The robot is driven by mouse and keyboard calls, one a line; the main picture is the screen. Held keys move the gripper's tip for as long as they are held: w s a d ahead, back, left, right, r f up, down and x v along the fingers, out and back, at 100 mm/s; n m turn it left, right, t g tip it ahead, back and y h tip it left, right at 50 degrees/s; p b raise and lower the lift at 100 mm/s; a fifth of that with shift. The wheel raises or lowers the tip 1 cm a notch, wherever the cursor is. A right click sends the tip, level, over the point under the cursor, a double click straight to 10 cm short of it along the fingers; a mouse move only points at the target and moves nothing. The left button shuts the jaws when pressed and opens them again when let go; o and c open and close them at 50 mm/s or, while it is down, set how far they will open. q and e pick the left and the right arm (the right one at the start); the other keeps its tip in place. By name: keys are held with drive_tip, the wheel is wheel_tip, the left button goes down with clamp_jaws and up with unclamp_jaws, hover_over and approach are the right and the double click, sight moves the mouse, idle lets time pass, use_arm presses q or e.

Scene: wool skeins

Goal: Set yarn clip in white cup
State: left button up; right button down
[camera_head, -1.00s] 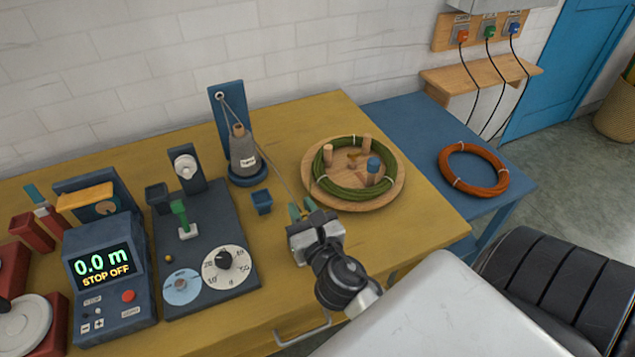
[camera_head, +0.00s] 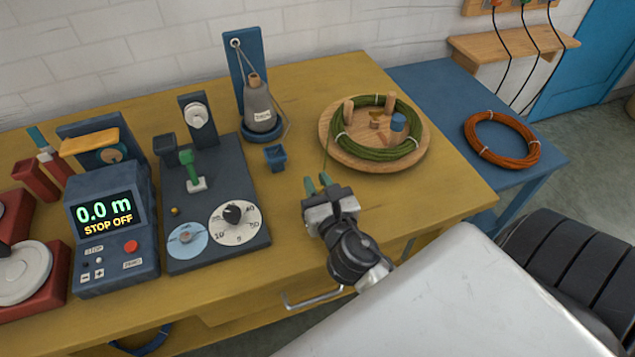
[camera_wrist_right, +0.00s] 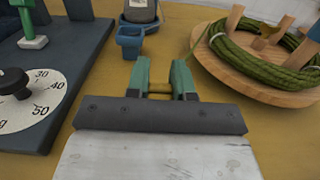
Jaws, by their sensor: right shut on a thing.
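My right gripper (camera_head: 318,186) has green fingers and is over the yellow table, in front of the wooden bowl. It also shows in the right wrist view (camera_wrist_right: 160,80), shut on a small brass-brown piece (camera_wrist_right: 160,88), which may be the yarn clip; its shape is mostly hidden. A small blue square cup (camera_head: 275,157) stands on the table, beyond and left of the fingers; the right wrist view shows it too (camera_wrist_right: 130,42). I see no white cup. My left gripper is not in view.
The round wooden bowl (camera_head: 334,151) holds a green skein (camera_head: 385,154) around pegs. A grey cone (camera_head: 258,104) stands behind the cup. The dark winder board (camera_head: 222,187) with dial is to the left. An orange skein (camera_head: 503,154) lies on the blue table.

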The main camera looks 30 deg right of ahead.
drive_tip(key=c, duration=0.9)
unclamp_jaws()
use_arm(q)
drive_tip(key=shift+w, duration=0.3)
use_arm(e)
drive_tip(key=b+v, duration=0.2)
drive_tip(key=v, duration=0.6)
drive_tip(key=shift+s+a+f, duration=0.1)
drive_tip(key=shift+s, duration=0.25)
drive_tip(key=shift+s+a+b, duration=0.2)
drive_tip(key=shift+s+b, duration=0.1)
drive_tip(key=shift+s, duration=0.4)
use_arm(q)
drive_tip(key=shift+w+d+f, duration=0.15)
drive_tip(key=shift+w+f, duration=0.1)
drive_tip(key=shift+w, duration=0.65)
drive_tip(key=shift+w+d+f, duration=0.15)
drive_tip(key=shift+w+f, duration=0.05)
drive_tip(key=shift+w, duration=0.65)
use_arm(e)
drive_tip(key=shift+s, duration=0.3)
drive_tip(key=shift+a, duration=0.1)
